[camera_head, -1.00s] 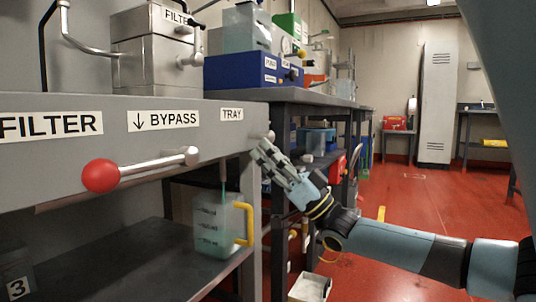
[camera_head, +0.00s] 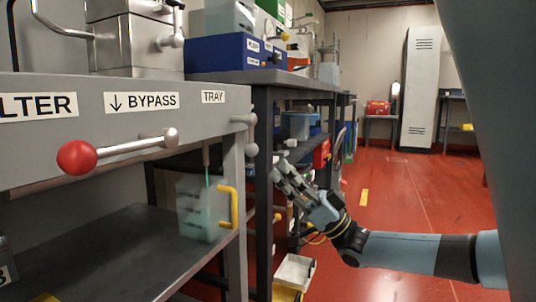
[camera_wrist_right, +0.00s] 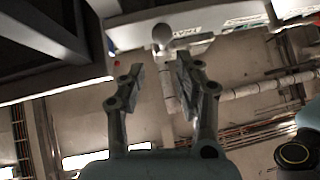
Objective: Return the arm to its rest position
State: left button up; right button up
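My right arm (camera_head: 405,252) reaches in from the right side of the head view. Its gripper (camera_head: 281,170) is in front of the shelving beside the bench, to the right of the TRAY knob (camera_head: 244,121) and apart from it. In the right wrist view the two fingers (camera_wrist_right: 160,80) stand apart with nothing between them, so the gripper is open and empty. My left gripper is in neither view.
The bench front (camera_head: 50,150) carries a red-ended BYPASS lever (camera_head: 77,158). Below the spout, a clear jug (camera_head: 203,212) with a yellow handle holds greenish liquid. A white bin (camera_head: 294,270) stands low near the shelving. Red floor (camera_head: 400,195) is open at the right.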

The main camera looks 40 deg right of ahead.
jog(key=shift+v, duration=0.95)
